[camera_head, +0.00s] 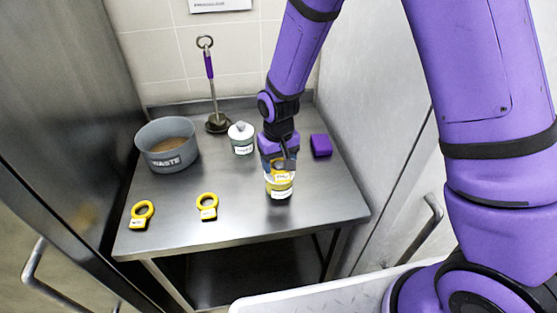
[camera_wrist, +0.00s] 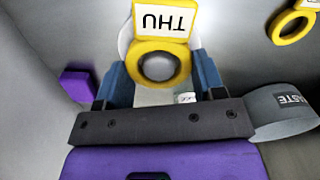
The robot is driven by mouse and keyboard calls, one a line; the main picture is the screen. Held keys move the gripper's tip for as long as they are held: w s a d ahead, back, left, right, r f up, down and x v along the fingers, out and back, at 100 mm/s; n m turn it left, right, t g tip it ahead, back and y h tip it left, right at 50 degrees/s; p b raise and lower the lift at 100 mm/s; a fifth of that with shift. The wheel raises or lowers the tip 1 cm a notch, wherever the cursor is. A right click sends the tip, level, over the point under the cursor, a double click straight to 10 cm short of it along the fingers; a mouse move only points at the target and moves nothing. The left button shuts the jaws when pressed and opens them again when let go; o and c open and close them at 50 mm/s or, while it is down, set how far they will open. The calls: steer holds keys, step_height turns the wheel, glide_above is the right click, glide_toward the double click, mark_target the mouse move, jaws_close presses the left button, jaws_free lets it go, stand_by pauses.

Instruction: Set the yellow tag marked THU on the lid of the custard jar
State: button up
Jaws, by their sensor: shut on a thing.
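The yellow tag marked THU (camera_wrist: 162,22) is held by its ring between the two blue fingers of my gripper (camera_wrist: 161,72) in the wrist view. Its lettering appears upside down there. A pale round lid (camera_wrist: 125,38) shows partly behind the tag. In the head view my gripper (camera_head: 282,165) points down over a jar with yellow contents and a white label (camera_head: 281,194), seemingly the custard jar. The tag is at the jar's top, with the lid mostly hidden. I cannot tell whether the tag touches the lid.
A second jar (camera_head: 241,140) stands left of my gripper. Behind are a grey WASTE pot (camera_head: 168,158) and an upright purple-handled tool (camera_head: 210,68). A purple block (camera_head: 321,146) lies right. Two yellow tags (camera_head: 142,211) (camera_head: 207,203) lie front left. The table's front middle is clear.

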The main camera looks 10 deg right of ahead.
steer(key=shift+f, duration=0.4)
steer(key=o, duration=0.6)
steer(key=shift+o, duration=0.2)
steer(key=shift+r, duration=5.45)
